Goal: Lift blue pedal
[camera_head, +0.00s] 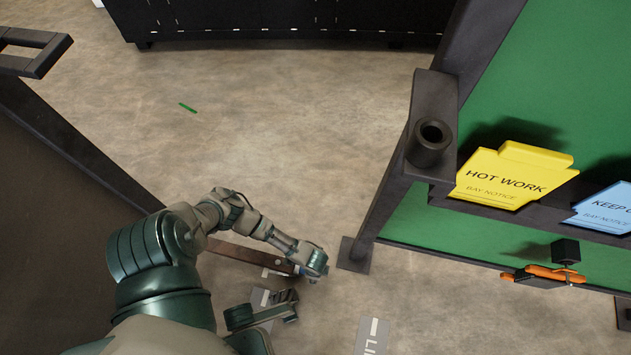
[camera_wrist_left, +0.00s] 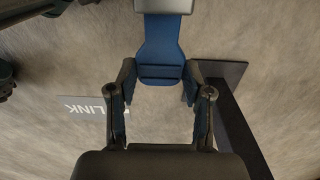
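The blue pedal (camera_wrist_left: 161,48) shows at the top centre of the left wrist view, with a grey block at its far end. My left gripper (camera_wrist_left: 159,72) is open, and its two fingers stand apart on either side of the pedal's near end. My right gripper is not clearly seen in either view.
A green panel (camera_head: 565,65) in a dark steel frame stands at right, with a yellow notice (camera_head: 512,176) and a blue notice (camera_head: 608,208). A dark bar and foot plate (camera_wrist_left: 222,72) lie right of my fingers. Open concrete floor is at centre.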

